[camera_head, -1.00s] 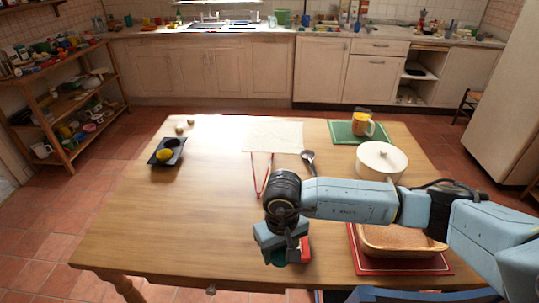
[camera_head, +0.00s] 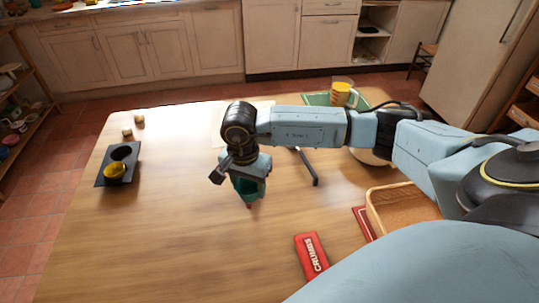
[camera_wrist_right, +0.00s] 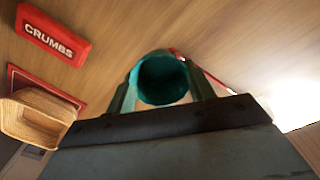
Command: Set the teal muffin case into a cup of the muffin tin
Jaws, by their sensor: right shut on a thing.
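The teal muffin case (camera_wrist_right: 162,78) is held between the two fingers of my right gripper (camera_wrist_right: 163,90) in the right wrist view. In the head view my right gripper (camera_head: 247,190) points down over the middle of the table, with the teal case partly hidden by it. The dark muffin tin (camera_head: 105,166) lies at the table's left, well away from the gripper. It shows two cups. The near cup has a yellow case (camera_head: 115,171) in it, and the far cup (camera_head: 121,152) looks empty. My left gripper is not in view.
A red box marked CRUMBS (camera_head: 311,256) lies near the front, also seen in the wrist view (camera_wrist_right: 53,34). A wicker basket (camera_head: 400,210) is on a red mat at right. A cup (camera_head: 341,94) stands on a green mat. Bare wood separates gripper and tin.

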